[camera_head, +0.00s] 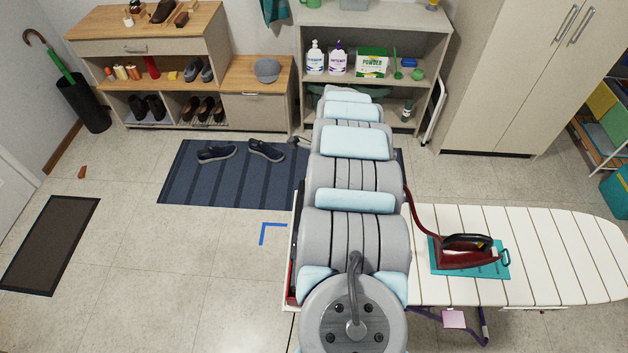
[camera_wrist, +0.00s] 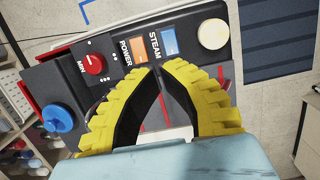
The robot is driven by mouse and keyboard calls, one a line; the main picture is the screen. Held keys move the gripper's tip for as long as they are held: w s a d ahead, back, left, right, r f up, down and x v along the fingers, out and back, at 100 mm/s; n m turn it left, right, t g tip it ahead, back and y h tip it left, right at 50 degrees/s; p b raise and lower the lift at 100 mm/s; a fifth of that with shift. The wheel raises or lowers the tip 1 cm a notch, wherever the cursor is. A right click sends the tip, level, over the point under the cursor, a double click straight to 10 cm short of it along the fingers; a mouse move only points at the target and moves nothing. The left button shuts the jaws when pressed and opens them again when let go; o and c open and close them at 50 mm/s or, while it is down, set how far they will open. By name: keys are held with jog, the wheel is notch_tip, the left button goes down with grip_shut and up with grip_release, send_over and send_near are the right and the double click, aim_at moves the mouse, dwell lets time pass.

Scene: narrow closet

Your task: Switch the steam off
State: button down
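In the wrist view, a dark control panel (camera_wrist: 195,50) carries a blue rocker switch (camera_wrist: 169,40) beside the label STEAM. An orange switch (camera_wrist: 138,50) beside the label POWER sits left of it. My gripper (camera_wrist: 160,68) has yellow ribbed fingers whose tips come together just below these two switches, with nothing seen between them. I cannot tell whether the tips touch the panel. Which way the steam switch is tipped is not clear. In the head view my arm hides my gripper and most of the panel.
The panel also has a red MIN knob (camera_wrist: 93,64), a blue knob (camera_wrist: 58,117) and a cream round button (camera_wrist: 213,34). A dark red iron (camera_head: 467,252) rests on a teal mat (camera_head: 497,268) on the ironing board (camera_head: 560,250). The floor to the left is mostly clear.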

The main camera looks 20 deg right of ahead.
jog(key=shift+w+a+f+p, duration=0.15)
jog(key=shift+a+f, duration=0.1)
jog(key=shift+f, duration=1.3)
jog(key=shift+w+a+f+p, duration=0.1)
jog(key=shift+w+a+f, duration=0.15)
jog(key=shift+f, duration=1.3)
jog(key=shift+w+a+f+p, duration=0.1)
jog(key=shift+a+f, duration=0.15)
jog(key=shift+f, duration=1.3)
jog(key=shift+a+f+b, duration=0.2)
jog(key=shift+f+b, duration=0.15)
jog(key=shift+f, duration=0.7)
jog(key=shift+w, duration=0.1)
